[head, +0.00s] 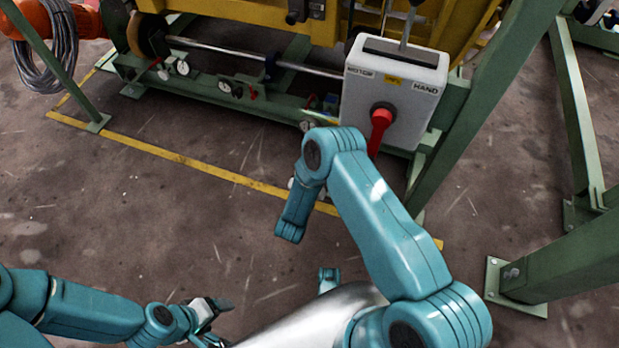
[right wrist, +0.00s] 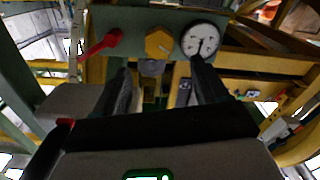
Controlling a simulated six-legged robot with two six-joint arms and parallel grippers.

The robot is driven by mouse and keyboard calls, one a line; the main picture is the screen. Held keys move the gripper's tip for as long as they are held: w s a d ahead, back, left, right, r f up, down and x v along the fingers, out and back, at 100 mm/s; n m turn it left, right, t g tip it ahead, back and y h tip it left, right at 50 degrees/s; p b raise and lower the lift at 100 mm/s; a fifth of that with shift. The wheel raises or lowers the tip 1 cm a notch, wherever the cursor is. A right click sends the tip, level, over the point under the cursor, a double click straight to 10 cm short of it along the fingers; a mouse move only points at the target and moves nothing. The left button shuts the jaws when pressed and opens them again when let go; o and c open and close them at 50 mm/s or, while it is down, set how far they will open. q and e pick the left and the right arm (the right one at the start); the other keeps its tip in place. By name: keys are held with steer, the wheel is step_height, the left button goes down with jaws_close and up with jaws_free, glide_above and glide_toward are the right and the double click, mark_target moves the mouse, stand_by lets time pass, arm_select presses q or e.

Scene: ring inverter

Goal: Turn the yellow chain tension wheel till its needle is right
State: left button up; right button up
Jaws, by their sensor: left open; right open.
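In the right wrist view a yellow six-sided wheel (right wrist: 159,42) sits on a green panel (right wrist: 133,18). A round white gauge (right wrist: 203,39) with a dark needle is just right of it; the reading is too small to tell. My right gripper (right wrist: 167,88) is open, its two dark fingers pointing at the panel, one below each side of the wheel. The wheel looks beyond the fingertips, with nothing held between them. In the head view I cannot make out the wheel. My left gripper (head: 214,308) is open and empty, low over the floor.
A red lever (right wrist: 100,45) is left of the wheel. In the head view a grey switch box (head: 393,85) with a red handle (head: 380,121) stands above my right arm. Green beams (head: 470,110) flank it. Bare floor (head: 130,220) is free at left.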

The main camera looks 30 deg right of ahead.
steer(key=p+v, duration=0.1)
steer(key=v, duration=0.7)
steer(key=shift+s+a+p, duration=0.2)
steer(key=shift+s+p, duration=0.05)
steer(key=shift+p, duration=0.1)
